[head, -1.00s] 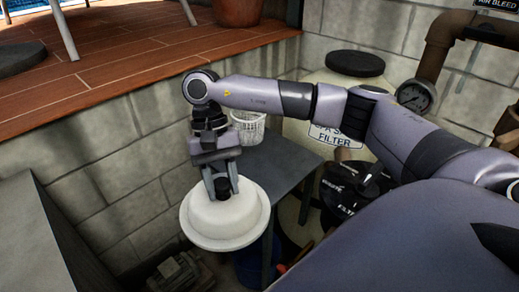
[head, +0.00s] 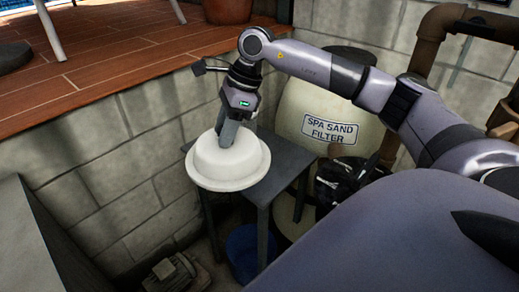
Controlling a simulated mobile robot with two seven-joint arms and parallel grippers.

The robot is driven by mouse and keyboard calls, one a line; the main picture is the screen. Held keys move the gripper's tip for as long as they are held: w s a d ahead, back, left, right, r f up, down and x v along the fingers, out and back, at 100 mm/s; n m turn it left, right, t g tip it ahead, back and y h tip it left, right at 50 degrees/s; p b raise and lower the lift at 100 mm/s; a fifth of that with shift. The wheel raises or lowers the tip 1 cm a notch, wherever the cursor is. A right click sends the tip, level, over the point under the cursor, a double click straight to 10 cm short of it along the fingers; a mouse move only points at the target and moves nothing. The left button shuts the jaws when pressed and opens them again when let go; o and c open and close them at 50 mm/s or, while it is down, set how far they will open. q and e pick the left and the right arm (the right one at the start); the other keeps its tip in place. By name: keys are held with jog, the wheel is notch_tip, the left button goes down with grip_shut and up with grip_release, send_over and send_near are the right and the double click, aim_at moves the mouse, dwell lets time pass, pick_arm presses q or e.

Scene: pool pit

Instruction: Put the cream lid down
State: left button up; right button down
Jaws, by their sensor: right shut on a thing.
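The cream lid (head: 228,172) is a round, domed, off-white piece with a wide flat rim. It is in the middle left of the head view, over the left front part of a small grey table (head: 290,166). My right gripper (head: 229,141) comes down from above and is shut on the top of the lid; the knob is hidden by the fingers. The lid's rim overhangs the table's left edge in the picture. I cannot tell whether the lid touches the table top. My left gripper is not in view.
A cream sand filter tank (head: 335,95) with a label stands behind the table to the right. A block wall and raised wooden deck (head: 130,50) are behind and left. A blue bucket (head: 243,250) is under the table, a pump (head: 175,275) on the floor.

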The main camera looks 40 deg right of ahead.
aim_at(259, 141)
jog(key=d+m, duration=0.1)
jog(key=m, duration=0.1)
jog(key=w+d+r+m+t+h, duration=0.1)
jog(key=m, duration=0.1)
jog(key=shift+r, duration=0.2)
jog(key=m, duration=0.1)
jog(key=d+r+m+t+h, duration=0.1)
jog(key=m, duration=0.1)
jog(key=d+m, duration=0.1)
jog(key=m, duration=0.1)
jog(key=shift+w+d+r+h, duration=0.25)
jog(key=shift+w+r+h, duration=0.05)
jog(key=shift+w+h, duration=0.1)
jog(key=d+r+m+g+h+b, duration=0.15)
jog(key=d+r+m+h, duration=0.5)
jog(key=m, duration=0.95)
jog(key=shift+y, duration=0.65)
jog(key=f, duration=0.7)
jog(key=d+f+p, duration=0.1)
jog(key=f, duration=0.6)
jog(key=w+f, duration=0.1)
jog(key=f, duration=0.6)
jog(key=shift+d+p, duration=0.35)
jog(key=shift+p, duration=0.05)
jog(key=shift+f, duration=0.1)
jog(key=c, duration=0.7)
grip_release()
jog(key=shift+g, duration=0.25)
jog(key=shift+o, duration=0.2)
